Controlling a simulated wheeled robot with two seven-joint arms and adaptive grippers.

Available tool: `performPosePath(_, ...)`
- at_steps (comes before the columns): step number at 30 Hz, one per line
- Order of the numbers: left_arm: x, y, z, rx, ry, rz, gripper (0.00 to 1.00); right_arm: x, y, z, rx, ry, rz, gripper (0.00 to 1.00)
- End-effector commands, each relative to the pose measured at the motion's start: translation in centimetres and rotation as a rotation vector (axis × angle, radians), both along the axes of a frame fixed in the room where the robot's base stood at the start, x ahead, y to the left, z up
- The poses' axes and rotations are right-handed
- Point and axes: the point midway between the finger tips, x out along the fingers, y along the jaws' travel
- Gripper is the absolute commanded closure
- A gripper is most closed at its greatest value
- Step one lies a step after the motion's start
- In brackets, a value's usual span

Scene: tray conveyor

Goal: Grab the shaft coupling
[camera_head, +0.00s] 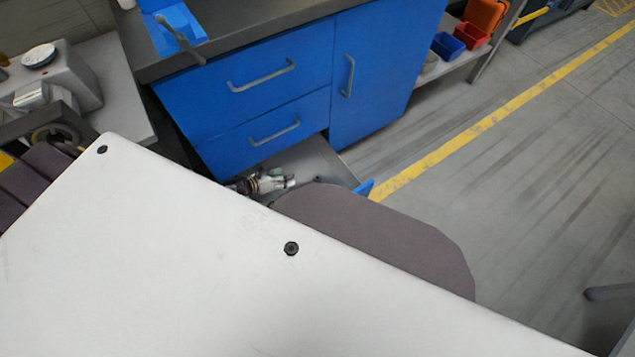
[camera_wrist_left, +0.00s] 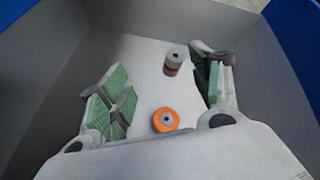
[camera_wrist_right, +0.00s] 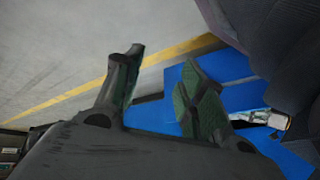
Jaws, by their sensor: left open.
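In the left wrist view, a short grey cylinder with a red band, which looks like the shaft coupling (camera_wrist_left: 173,62), stands on the floor of the open drawer (camera_wrist_left: 130,58). My left gripper (camera_wrist_left: 155,82) is open, with its green pads spread to either side and the coupling between them in the picture, not gripped. In the head view, my left gripper (camera_head: 285,183) is low inside the drawer (camera_head: 318,160), and the coupling cannot be made out there. My right gripper (camera_wrist_right: 160,85) is open and empty in the right wrist view, outside the drawer.
An orange ring-shaped part (camera_wrist_left: 165,120) with a grey centre lies near the coupling. Grey floor (camera_head: 510,170) is free on the right.

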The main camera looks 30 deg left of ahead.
Motion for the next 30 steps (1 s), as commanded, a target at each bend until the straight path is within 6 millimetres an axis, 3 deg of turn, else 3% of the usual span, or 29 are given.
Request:
performPosePath(18, 1.2, -1.8, -3.8, 0.256, -0.205, -0.348, 0.36, 2.1, 2.2, 1.6, 0.108, -0.071, -0.046, 0.6)
performPosePath(30, 1.2, -2.2, -4.5, 0.323, -0.262, -0.441, 0.36, 2.5, 2.6, 2.6, 0.137, -0.089, -0.057, 0.6)
